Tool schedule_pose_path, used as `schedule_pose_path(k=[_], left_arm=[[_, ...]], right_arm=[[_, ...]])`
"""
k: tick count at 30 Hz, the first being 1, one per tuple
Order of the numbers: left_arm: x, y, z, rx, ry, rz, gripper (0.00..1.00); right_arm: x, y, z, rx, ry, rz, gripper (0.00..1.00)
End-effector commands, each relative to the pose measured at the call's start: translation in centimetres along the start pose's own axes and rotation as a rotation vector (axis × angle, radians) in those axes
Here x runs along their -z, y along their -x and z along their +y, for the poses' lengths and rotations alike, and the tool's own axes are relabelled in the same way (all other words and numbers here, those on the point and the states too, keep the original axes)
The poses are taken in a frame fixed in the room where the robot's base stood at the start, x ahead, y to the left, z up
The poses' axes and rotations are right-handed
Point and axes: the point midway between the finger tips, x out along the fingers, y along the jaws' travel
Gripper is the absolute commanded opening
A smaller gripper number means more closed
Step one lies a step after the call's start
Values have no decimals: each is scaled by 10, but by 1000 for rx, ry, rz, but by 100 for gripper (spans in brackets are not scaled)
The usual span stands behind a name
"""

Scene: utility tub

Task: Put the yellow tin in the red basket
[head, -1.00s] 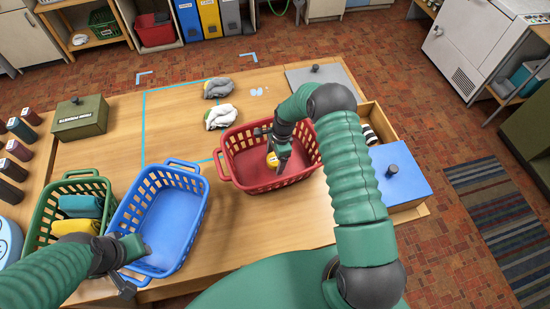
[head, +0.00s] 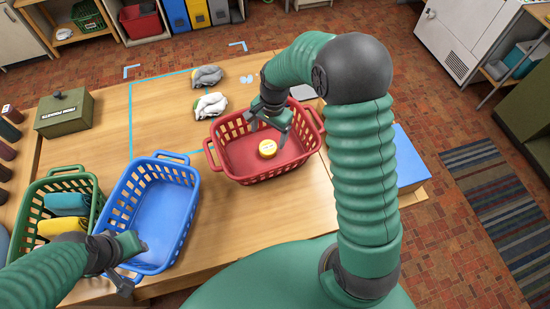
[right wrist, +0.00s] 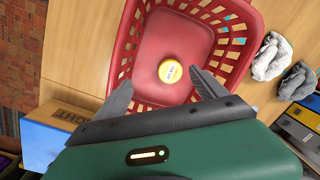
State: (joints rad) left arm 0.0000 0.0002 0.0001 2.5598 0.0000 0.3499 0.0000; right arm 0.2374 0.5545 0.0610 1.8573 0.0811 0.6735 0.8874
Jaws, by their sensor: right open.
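The yellow tin (head: 267,148) lies inside the red basket (head: 262,176), on its floor. In the right wrist view the tin (right wrist: 170,71) shows its pale, lettered lid, and the basket (right wrist: 128,30) surrounds it. My right gripper (head: 268,129) is open and empty above the basket, apart from the tin. Its two spread fingers (right wrist: 165,88) show in the right wrist view. My left gripper (head: 133,262) is at the near end of the blue basket (head: 185,215); whether its jaws are open is unclear.
A green basket (head: 45,190) with folded blue and yellow cloths stands left of the blue basket. Grey (head: 207,76) and white (head: 210,105) bundled cloths lie behind the red basket. A green box (head: 64,113) stands at back left. A blue lid (head: 411,158) is at right.

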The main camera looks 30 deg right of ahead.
Motion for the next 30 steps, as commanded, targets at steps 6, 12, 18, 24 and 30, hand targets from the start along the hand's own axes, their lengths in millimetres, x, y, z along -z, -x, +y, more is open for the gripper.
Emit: schedule_pose_path(k=[6,12,18,24,30], left_arm=[[0,0,0,0,0,0,36],[0,0,0,0,0,0,36],[0,0,0,0,0,0,36],[0,0,0,0,0,0,36],[0,0,0,0,0,0,36]], right_arm=[[-83,39,61,27,746,123,81],[-117,44,98,29,1109,178,81],[-120,44,102,28,1146,182,81],[-120,44,102,28,1143,182,81],[-120,44,102,28,1142,181,81]])
